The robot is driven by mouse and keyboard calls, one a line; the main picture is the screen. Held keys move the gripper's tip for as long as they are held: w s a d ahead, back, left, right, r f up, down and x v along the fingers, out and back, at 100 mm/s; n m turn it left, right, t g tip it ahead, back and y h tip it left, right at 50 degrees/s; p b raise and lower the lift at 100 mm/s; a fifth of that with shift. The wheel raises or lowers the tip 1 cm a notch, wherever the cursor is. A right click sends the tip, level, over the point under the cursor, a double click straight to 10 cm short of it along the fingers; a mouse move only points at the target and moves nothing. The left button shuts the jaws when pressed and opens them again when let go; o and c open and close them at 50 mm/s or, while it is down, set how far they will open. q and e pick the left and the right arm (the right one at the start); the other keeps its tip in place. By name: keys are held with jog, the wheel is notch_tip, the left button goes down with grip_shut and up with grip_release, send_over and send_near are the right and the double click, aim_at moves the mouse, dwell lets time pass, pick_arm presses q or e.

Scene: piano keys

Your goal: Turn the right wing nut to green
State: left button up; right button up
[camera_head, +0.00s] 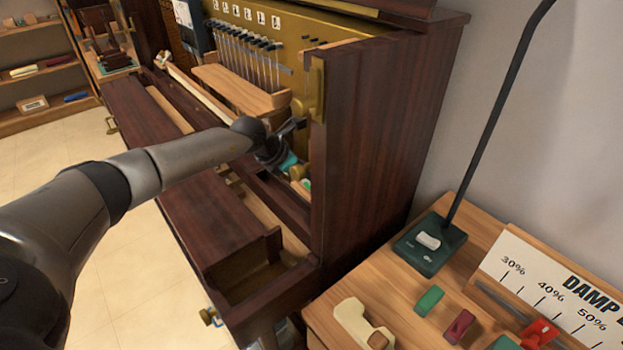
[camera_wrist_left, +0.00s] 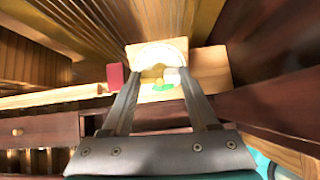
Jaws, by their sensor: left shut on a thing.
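My left gripper (camera_head: 290,150) reaches into the open piano case, close behind the dark wooden end wall. In the left wrist view, my left gripper (camera_wrist_left: 157,82) has its two fingers on either side of a small brass-yellow wing nut (camera_wrist_left: 152,76), shut on it. The nut sits at a pale rounded dial (camera_wrist_left: 158,52) on a light wooden block. A green patch (camera_wrist_left: 163,87) shows just below the nut. In the head view a green and white spot (camera_head: 306,184) shows below the gripper; the nut itself is hidden there. My right gripper is not in view.
The dark end wall (camera_head: 375,150) stands close to the right of the gripper. A row of hammers (camera_head: 245,55) lines the back of the case. A red block (camera_wrist_left: 115,76) shows in the wrist view.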

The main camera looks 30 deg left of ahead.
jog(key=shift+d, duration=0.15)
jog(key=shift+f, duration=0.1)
pick_arm(q)
jog(key=shift+f+m+b, duration=0.15)
jog(key=shift+m+b, duration=0.65)
jog(key=shift+m, duration=0.2)
jog(key=shift+m+b, duration=0.4)
jog(key=shift+m, duration=0.5)
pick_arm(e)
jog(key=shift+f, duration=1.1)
